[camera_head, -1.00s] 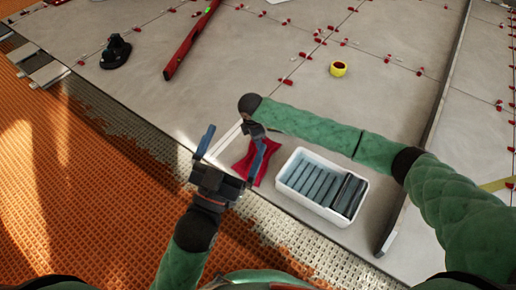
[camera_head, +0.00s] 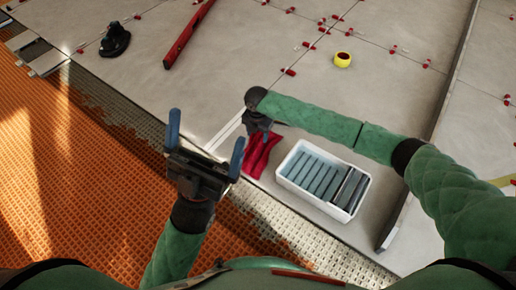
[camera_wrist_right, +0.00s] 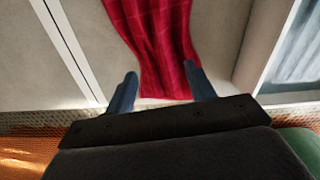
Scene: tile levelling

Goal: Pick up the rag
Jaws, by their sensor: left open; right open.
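The red rag (camera_head: 262,154) lies creased on the grey tile near its front edge, just left of the white bin. It also fills the upper middle of the right wrist view (camera_wrist_right: 158,35). My right gripper (camera_head: 258,133) is over the rag's far end in the head view, partly hiding it. In the right wrist view its two blue fingers (camera_wrist_right: 161,78) are apart, with the rag showing between and beyond them; I cannot tell whether they touch it. My left gripper (camera_head: 206,135) is open and empty, left of the rag, fingers pointing away from me.
A white bin (camera_head: 288,187) with grey-blue strips stands right of the rag. Farther off are a yellow tape roll (camera_head: 342,60), a red level (camera_head: 188,36), a black suction tool (camera_head: 115,40) and several red clips. The orange mat (camera_head: 70,220) is front left.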

